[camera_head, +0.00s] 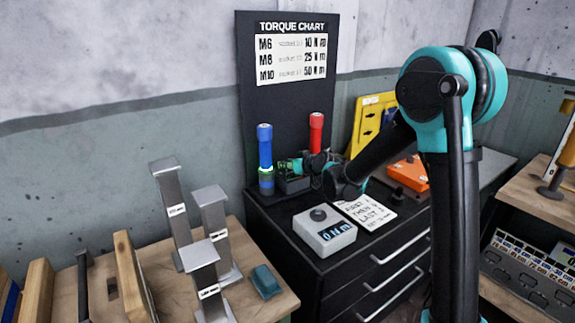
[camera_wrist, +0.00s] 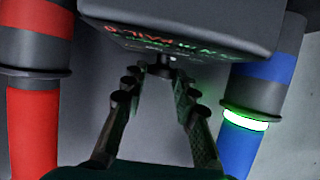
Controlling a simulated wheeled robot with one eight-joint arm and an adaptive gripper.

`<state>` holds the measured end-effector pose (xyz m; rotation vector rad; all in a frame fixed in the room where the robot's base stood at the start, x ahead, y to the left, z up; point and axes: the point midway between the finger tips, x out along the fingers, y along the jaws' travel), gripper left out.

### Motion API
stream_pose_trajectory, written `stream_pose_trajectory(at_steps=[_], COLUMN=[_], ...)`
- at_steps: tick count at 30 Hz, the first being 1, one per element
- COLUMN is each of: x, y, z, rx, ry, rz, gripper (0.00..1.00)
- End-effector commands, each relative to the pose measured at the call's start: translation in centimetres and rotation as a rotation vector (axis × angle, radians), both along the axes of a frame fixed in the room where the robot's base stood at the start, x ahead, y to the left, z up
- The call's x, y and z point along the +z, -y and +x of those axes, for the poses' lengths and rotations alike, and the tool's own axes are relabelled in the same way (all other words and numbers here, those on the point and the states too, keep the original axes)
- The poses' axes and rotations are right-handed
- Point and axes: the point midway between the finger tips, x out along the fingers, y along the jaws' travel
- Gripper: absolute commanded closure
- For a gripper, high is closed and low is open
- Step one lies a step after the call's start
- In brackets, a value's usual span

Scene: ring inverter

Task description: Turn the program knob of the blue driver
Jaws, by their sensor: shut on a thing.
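The blue driver (camera_head: 265,150) stands upright at the back left of the black cabinet top, with a green-lit ring low on its body. In the wrist view the blue driver (camera_wrist: 240,145) is at the right, its ring glowing green. A dark box (camera_wrist: 185,25) with red and green lettering lies between the blue and red drivers there. A small dark knob (camera_wrist: 161,70) sticks out of the box's near edge. My gripper (camera_wrist: 161,76) has its fingertips closed around this knob. In the head view my gripper's fingertips are small and hard to make out.
A red driver (camera_head: 316,130) stands right of the blue one; the wrist view shows it (camera_wrist: 32,130) at left. A white meter (camera_head: 324,232) and a note card (camera_head: 366,212) lie in front. The torque chart board (camera_head: 285,95) rises behind. A wooden bench (camera_head: 255,300) stands left.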

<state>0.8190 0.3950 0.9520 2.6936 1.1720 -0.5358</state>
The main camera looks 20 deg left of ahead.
Motion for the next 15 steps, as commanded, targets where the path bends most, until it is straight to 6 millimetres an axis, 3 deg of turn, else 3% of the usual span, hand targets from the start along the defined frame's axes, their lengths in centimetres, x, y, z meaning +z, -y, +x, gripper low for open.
stream_pose_trajectory(at_steps=[15], x=[0.03], y=[0.47], z=[0.64], rx=[0.295], ry=[-0.001], rz=[0.002], gripper=[1.0])
